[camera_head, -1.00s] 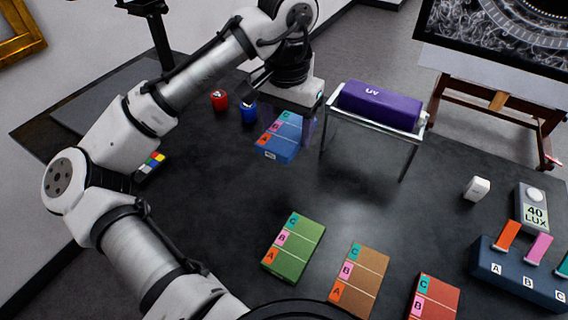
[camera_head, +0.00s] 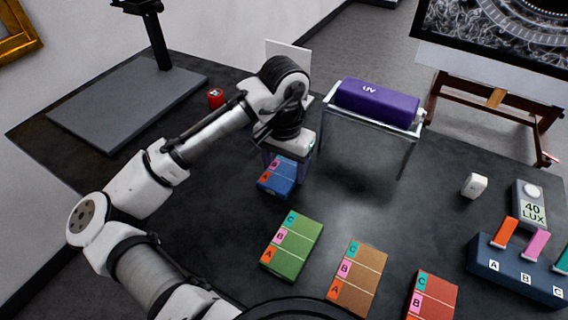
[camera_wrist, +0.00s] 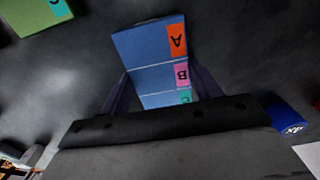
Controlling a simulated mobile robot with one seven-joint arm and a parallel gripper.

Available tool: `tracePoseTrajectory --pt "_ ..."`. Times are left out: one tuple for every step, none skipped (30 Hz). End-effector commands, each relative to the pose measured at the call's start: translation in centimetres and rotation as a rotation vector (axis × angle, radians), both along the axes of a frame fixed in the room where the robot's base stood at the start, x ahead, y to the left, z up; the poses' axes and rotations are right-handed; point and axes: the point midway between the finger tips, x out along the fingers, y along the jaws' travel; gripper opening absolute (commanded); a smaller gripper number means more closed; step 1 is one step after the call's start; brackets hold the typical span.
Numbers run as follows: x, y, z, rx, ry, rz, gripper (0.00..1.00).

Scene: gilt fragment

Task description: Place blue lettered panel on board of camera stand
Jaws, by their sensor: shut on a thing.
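The blue lettered panel (camera_head: 274,184) is in the head view, left of the middle, with its orange A end toward the front. My gripper (camera_head: 285,158) is shut on its far, C end, which the gripper partly hides. In the wrist view the panel (camera_wrist: 143,46) sticks out from between the two dark fingers (camera_wrist: 162,90), showing labels A, B and C. I cannot tell how high it is above the table. The camera stand's grey board (camera_head: 100,112) lies at the far left, flat and bare where visible, with a black column (camera_head: 157,38) at its back.
Green (camera_head: 291,246), brown (camera_head: 358,280) and red (camera_head: 433,298) lettered panels lie in front. A metal rack with a purple UV case (camera_head: 376,103) stands just right of my gripper. A red loupe-like piece (camera_head: 215,97) is near the board; a blue one (camera_wrist: 288,119) shows in the wrist view.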

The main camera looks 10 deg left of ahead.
Motion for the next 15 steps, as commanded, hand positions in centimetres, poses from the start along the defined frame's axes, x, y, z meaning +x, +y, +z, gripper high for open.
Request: tracePoseTrajectory --pt "0.01 0.00 -0.05 0.000 0.000 0.000 0.39" --pt "0.00 0.00 -0.14 -0.001 0.000 0.000 0.39" --pt "0.00 -0.01 -0.29 -0.001 0.000 0.000 0.39" --pt "-0.01 -0.02 -0.39 -0.001 0.000 0.000 0.39" --pt "0.00 -0.01 -0.33 -0.001 0.000 0.000 0.66" --pt "0.00 0.00 -0.30 -0.001 0.000 0.000 0.71" --pt "0.00 0.00 -0.30 -0.001 0.001 0.000 0.75" --pt "0.00 0.00 -0.29 -0.001 0.000 0.000 0.79" --pt "0.00 0.00 -0.29 -0.001 0.000 0.000 0.84" --pt "0.00 0.00 -0.29 -0.001 0.000 0.000 0.85" --pt "0.00 0.00 -0.29 -0.001 0.000 0.000 0.85" --pt "0.00 0.00 -0.28 -0.001 0.000 0.000 0.85" --pt "0.00 0.00 -0.28 -0.001 0.000 0.000 0.85" --pt "0.00 0.00 -0.28 0.000 0.000 0.000 0.85" --pt "0.00 0.00 -0.28 -0.001 0.000 0.000 0.85"
